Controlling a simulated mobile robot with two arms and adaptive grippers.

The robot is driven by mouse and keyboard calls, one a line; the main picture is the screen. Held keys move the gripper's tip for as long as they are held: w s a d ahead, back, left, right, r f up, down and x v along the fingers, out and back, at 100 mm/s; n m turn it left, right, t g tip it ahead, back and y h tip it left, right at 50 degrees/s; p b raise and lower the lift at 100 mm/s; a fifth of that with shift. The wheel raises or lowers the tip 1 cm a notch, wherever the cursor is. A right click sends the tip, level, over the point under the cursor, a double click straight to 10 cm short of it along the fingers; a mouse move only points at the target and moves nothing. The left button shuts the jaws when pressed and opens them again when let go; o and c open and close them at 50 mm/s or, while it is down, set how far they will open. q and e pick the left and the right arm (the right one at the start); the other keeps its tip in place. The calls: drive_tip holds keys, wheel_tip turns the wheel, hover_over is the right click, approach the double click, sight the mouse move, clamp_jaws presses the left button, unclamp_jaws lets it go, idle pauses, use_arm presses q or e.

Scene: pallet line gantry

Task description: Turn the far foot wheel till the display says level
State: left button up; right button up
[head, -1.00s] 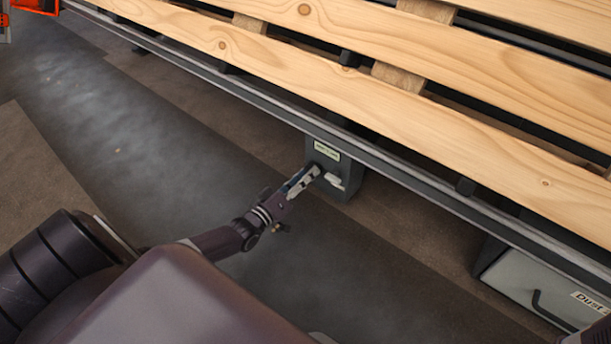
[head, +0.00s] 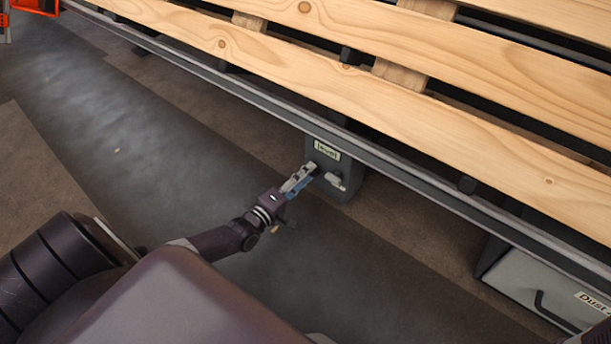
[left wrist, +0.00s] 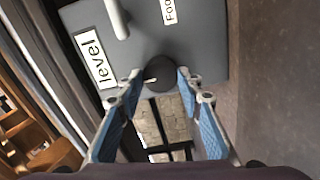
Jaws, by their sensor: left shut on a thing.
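The foot unit is a dark grey box (head: 345,190) under the conveyor rail. Its pale display (head: 327,151) reads "level", and the same word shows on the display in the left wrist view (left wrist: 95,58). The foot wheel is a dark round knob (left wrist: 161,74) on the box face. My left gripper (left wrist: 161,80) is shut on the wheel, its blue-padded fingers on either side of it. In the head view my left gripper (head: 309,171) reaches the box face and hides the wheel. My right gripper is not in view.
A pale handle (head: 335,182) sticks out of the box beside the wheel; it also shows in the left wrist view (left wrist: 117,18). A label starting "Foo" (left wrist: 168,11) is partly cut off. Wooden slats (head: 420,120) lie above the rail. A grey drawer labelled "Dust" (head: 535,285) sits lower right.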

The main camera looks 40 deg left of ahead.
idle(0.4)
use_arm(q)
drive_tip(key=o, duration=1.1)
drive_tip(key=shift+s, duration=0.1)
drive_tip(key=s, duration=0.8)
drive_tip(key=s+a, duration=0.1)
drive_tip(key=s, duration=0.3)
